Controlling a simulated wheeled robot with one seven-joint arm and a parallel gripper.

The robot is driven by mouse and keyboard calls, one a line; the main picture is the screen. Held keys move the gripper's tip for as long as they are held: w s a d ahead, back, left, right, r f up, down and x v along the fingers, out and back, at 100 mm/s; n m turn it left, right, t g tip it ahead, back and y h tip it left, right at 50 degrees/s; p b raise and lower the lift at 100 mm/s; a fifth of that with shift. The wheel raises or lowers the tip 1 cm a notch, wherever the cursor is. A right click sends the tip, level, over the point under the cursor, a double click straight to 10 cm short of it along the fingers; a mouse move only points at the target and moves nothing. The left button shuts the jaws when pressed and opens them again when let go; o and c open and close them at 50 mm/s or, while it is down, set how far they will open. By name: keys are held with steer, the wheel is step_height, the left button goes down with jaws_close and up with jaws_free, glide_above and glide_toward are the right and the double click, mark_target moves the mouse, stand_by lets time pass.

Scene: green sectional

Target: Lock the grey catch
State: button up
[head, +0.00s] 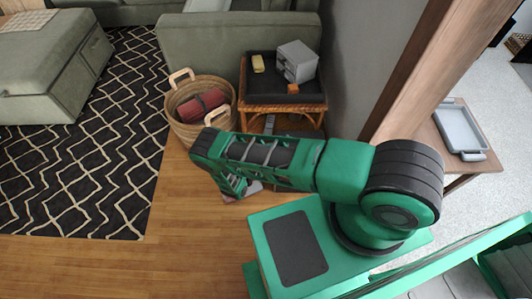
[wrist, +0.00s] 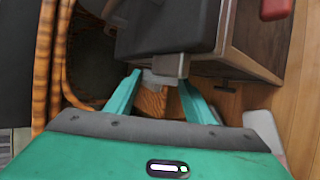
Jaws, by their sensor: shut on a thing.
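The grey catch (wrist: 170,66) sticks out from the edge of a black-topped box (wrist: 165,22) with brown wooden sides in the wrist view. My gripper (wrist: 160,82) has its two teal fingers on either side of the catch's near end, shut on it. Whether the catch is fully turned or seated cannot be told. In the head view my arm and gripper (head: 232,186) reach down beside the rattan side table (head: 258,108), and the arm hides the catch and most of the box.
On the table stand a grey drawer unit (head: 297,61), a yellow block (head: 258,63) and an orange block (head: 293,88). A wicker basket (head: 183,128) with a red roll (head: 202,105) stands left of it. Wooden floor (head: 180,225) is open at the front left.

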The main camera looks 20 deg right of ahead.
steer(key=shift+s+d+f+m+t+h, duration=0.15)
steer(key=shift+s+t+h, duration=0.1)
steer(key=shift+t, duration=0.15)
steer(key=shift+s+a+f+m+t+h, duration=0.15)
steer(key=shift+t+h, duration=0.1)
steer(key=shift+t, duration=0.15)
steer(key=shift+s+d, duration=0.15)
steer(key=o, duration=1.1)
steer(key=shift+c, duration=0.2)
steer(key=v, duration=1)
steer(key=shift+a, duration=0.4)
steer(key=shift+s+r, duration=0.1)
steer(key=shift+s, duration=0.05)
